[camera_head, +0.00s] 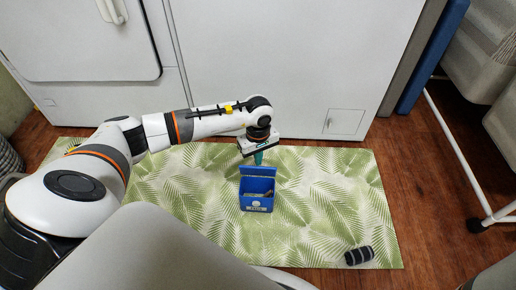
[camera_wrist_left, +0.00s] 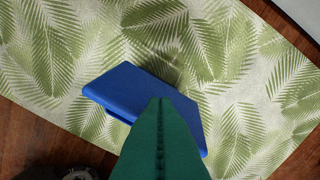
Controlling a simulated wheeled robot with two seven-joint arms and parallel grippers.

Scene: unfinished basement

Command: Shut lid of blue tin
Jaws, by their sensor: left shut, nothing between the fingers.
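The blue tin (camera_head: 257,204) stands on the leaf-patterned mat with its front label facing me. Its lid (camera_head: 258,171) is raised open at the back edge, and some small contents show inside. My left gripper (camera_head: 259,158) points down just behind the raised lid, with its green fingers shut and empty. In the left wrist view the shut green fingers (camera_wrist_left: 160,106) overlap the blue lid (camera_wrist_left: 130,87), seen from its back side. Whether they touch it cannot be told. My right gripper is not in view.
The green and white mat (camera_head: 325,205) lies on a wooden floor. A dark striped roll-shaped object (camera_head: 359,255) lies at its front right. White appliances (camera_head: 290,60) stand behind the mat. A white rack leg (camera_head: 455,145) stands at the right. The mat around the tin is clear.

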